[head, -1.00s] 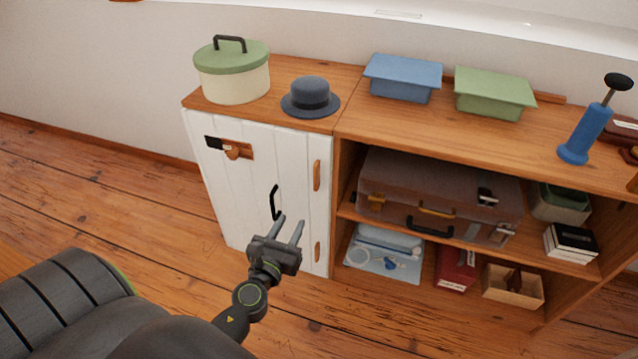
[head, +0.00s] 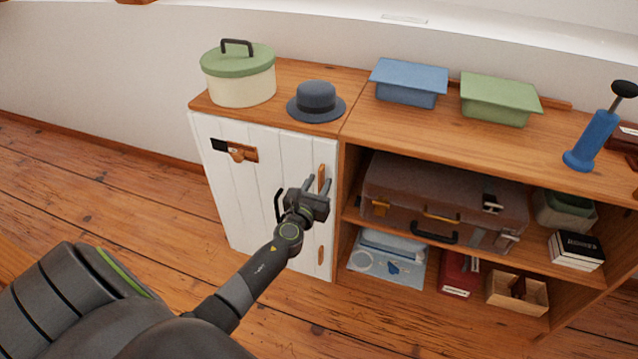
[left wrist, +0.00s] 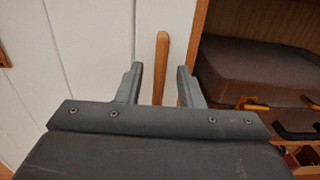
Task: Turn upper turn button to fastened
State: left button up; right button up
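The upper turn button (head: 321,173) is a small upright wooden bar near the right edge of the white plank door (head: 262,185). In the left wrist view it is a vertical bar (left wrist: 162,62) seen between the two fingers. My left gripper (head: 317,182) is in front of the door at the button's height, its fingers partly covering the button. In the left wrist view the gripper (left wrist: 159,85) is open, with a finger on each side of the bar. I cannot tell whether they touch it. My right gripper is out of view.
A lower wooden turn button (head: 321,255) and a black door handle (head: 279,205) are close by. A wooden latch (head: 238,153) is at the door's upper left. Open shelves with a brown suitcase (head: 440,190) stand to the right. A hat (head: 317,101) sits on top.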

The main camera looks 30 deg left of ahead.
pick_arm(q)
jog(key=shift+w+a, duration=0.15)
jog(key=shift+w, duration=0.35)
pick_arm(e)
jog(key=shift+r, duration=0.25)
pick_arm(q)
grip_shut()
